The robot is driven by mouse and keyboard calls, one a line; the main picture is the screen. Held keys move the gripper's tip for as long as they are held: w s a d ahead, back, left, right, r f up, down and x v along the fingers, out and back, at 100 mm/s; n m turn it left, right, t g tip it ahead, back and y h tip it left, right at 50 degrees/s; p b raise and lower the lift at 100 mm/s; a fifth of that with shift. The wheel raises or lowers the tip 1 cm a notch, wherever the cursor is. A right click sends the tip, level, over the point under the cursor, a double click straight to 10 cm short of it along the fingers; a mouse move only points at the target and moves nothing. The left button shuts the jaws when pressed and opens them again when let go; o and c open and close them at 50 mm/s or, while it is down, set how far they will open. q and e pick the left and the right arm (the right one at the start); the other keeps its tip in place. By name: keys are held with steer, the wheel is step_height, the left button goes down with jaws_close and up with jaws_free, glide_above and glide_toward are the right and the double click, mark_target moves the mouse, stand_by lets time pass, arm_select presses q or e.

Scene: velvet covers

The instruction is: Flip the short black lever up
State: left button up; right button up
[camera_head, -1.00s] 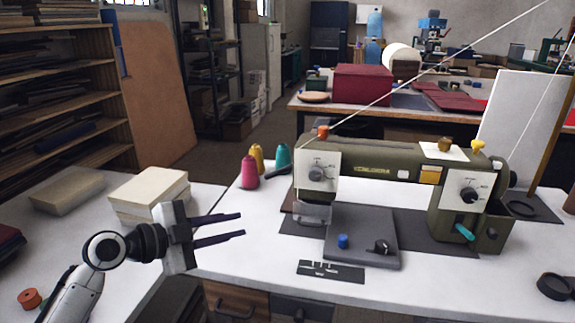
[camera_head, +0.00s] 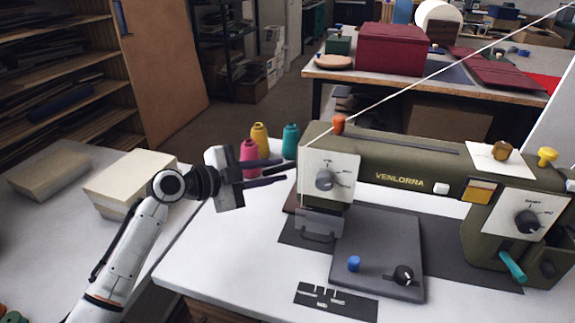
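The olive sewing machine (camera_head: 400,162) stands on the white table at the right. A short black lever (camera_head: 291,168) sticks out to the left from the machine's left head, sloping slightly down. My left gripper (camera_head: 284,171) is open, its two dark fingers pointing right at this lever. The lever's outer end shows between the two fingertips in the picture; I cannot tell whether they touch it. The fingers are dark like the lever, so its outer end is hard to make out. My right gripper is not in view.
Pink (camera_head: 249,155), yellow (camera_head: 260,137) and teal (camera_head: 291,140) thread cones stand just behind my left gripper. A teal lever (camera_head: 512,265) is at the machine's right. The front left of the table is clear.

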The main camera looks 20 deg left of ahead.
arm_select(q)
steer(key=shift+x, duration=2.25)
jaws_close()
